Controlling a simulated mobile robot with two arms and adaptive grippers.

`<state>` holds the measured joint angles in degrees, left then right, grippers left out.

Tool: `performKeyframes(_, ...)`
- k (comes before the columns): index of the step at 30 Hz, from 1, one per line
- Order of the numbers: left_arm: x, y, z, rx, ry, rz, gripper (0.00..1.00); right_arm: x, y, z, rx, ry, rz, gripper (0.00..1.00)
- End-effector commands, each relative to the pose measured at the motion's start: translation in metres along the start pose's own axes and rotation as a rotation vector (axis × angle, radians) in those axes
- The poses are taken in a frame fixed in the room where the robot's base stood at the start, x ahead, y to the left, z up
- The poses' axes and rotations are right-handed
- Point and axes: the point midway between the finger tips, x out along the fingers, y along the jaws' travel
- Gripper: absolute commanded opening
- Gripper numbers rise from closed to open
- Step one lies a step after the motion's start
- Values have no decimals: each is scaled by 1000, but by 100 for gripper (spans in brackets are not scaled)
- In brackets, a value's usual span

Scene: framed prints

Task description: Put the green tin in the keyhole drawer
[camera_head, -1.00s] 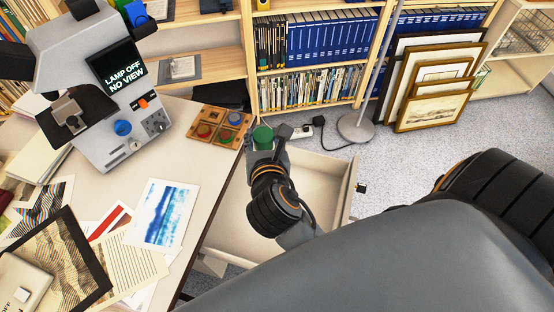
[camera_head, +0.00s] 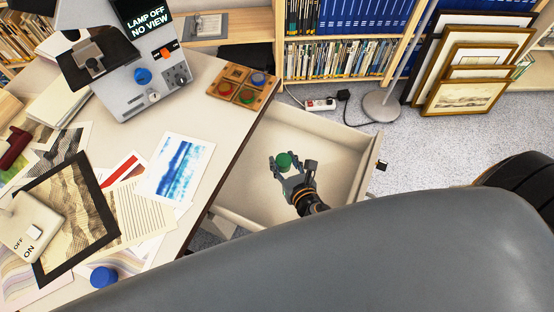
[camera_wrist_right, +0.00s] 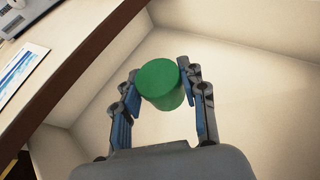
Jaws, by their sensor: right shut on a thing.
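The green tin (camera_head: 284,161) is a small plain cylinder, held between the fingertips of my right gripper (camera_head: 286,165). In the right wrist view the tin (camera_wrist_right: 161,84) is tilted and the fingers of the gripper (camera_wrist_right: 160,88) press on its two sides. The drawer (camera_head: 345,134) is pulled out beside the desk, pale inside and empty. The tin and gripper are over its interior, away from the walls; I cannot tell whether the tin touches the floor. A small dark fitting (camera_head: 381,165) is on the drawer front; its shape is too small to read. My left gripper is not in view.
The desk (camera_head: 190,105) edge borders the drawer on the left. A wooden tray (camera_head: 236,73) with coloured pieces sits near that edge. A blue tin (camera_head: 103,277) stands among papers. A lamp base (camera_head: 382,105) and framed prints (camera_head: 461,96) are on the floor behind.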

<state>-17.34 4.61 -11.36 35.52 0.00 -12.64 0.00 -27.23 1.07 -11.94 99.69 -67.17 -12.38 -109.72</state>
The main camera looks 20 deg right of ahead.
Motion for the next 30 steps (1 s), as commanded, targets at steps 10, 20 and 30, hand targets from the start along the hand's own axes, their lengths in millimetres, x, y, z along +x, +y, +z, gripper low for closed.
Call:
performKeyframes(10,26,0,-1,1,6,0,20,64,-2,-30,0,-1,-1,10)
performKeyframes(20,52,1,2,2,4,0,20,88,-3,-62,5,1,-2,10)
performKeyframes(30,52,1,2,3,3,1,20,89,-4,-64,-1,-1,0,10)
